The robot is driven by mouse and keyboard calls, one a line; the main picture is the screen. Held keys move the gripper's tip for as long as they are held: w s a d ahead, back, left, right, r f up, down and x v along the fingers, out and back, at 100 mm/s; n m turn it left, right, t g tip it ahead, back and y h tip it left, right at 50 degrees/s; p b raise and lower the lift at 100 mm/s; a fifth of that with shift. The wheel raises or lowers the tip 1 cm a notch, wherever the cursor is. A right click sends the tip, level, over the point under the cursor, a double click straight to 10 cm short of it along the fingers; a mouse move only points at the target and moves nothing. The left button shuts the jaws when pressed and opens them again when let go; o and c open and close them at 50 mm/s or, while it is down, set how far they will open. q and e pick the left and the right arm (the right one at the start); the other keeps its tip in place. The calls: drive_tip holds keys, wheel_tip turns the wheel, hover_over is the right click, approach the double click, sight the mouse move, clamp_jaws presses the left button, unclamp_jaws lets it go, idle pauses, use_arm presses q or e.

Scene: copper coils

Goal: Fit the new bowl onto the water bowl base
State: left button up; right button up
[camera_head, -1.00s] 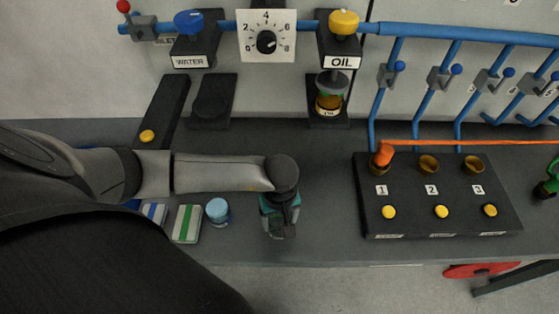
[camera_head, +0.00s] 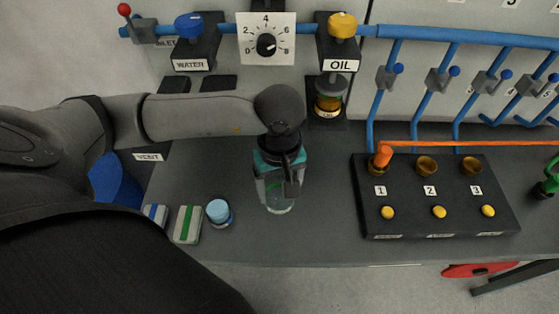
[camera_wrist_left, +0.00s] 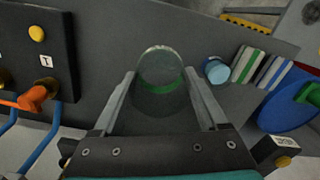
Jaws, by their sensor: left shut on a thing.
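The new bowl is a clear round bowl with a green band, at the centre of the left wrist view (camera_wrist_left: 160,68). Its clear lower end shows in the head view (camera_head: 279,207). My left gripper (camera_head: 277,186) is shut on it, with one finger on each side, above the bench. The water bowl base is the dark plate under the WATER label; only its upper edge (camera_head: 219,83) shows in the head view. My left arm hides the rest of it. My right gripper is in neither view.
The OIL bowl unit (camera_head: 328,104) stands just right of my left wrist. A black box with numbered buttons (camera_head: 437,221) is further right. Small striped boxes (camera_head: 188,224) and a blue-capped jar (camera_head: 219,212) lie left of the bowl. Bench between bowl and black box is clear.

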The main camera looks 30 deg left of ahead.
sight(282, 178)
use_arm(q)
drive_tip(key=shift+r, duration=2)
drive_tip(key=shift+w+d+f+m+b, duration=0.2)
drive_tip(key=shift+m+b, duration=0.2)
drive_tip(key=shift+b, duration=0.2)
drive_tip(key=shift+w+d+f+m+b, duration=0.2)
drive_tip(key=shift+w+d+m+b, duration=0.3)
drive_tip(key=shift+m+b, duration=1.2)
drive_tip(key=shift+w+d+f+m+b, duration=0.3)
drive_tip(key=shift+w+m+b, duration=0.25)
drive_tip(key=shift+m+b, duration=1.1)
drive_tip(key=shift+w+d+f+m+b, duration=0.15)
drive_tip(key=shift+w+d+m+b, duration=0.35)
drive_tip(key=shift+m+b, duration=1.15)
use_arm(e)
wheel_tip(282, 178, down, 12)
drive_tip(key=shift+b, duration=0.4)
use_arm(q)
drive_tip(key=shift+n, duration=0.4)
